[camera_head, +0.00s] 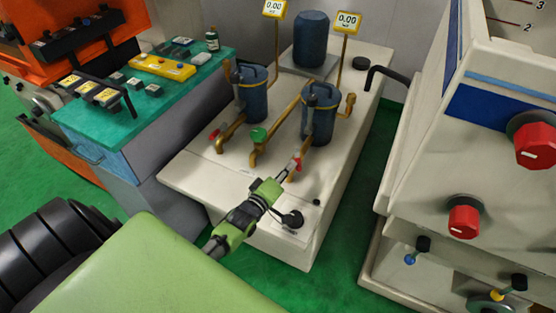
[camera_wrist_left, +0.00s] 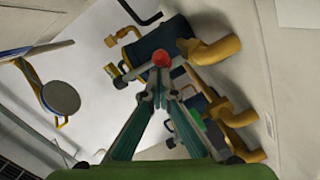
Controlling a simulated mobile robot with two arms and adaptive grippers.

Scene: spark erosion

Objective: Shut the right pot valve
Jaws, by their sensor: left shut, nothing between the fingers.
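The right pot (camera_head: 319,118) is a dark blue cylinder with a yellow band, standing on the white bench. Its brass pipe ends low at the front in a valve with a small red handle (camera_head: 297,164). My left gripper (camera_head: 282,176) is shut and empty, its tips close to this red handle. In the left wrist view the red handle (camera_wrist_left: 162,58) shows just past the tips of my left gripper (camera_wrist_left: 160,88). I cannot tell whether they touch. My right gripper is not in view.
The left pot (camera_head: 254,95) has its own red valve handle (camera_head: 215,134). A green knob (camera_head: 258,135) sits on the brass pipe between the pots. A black round fitting (camera_head: 292,219) is on the bench front. A white machine with red knobs (camera_head: 464,217) stands at right.

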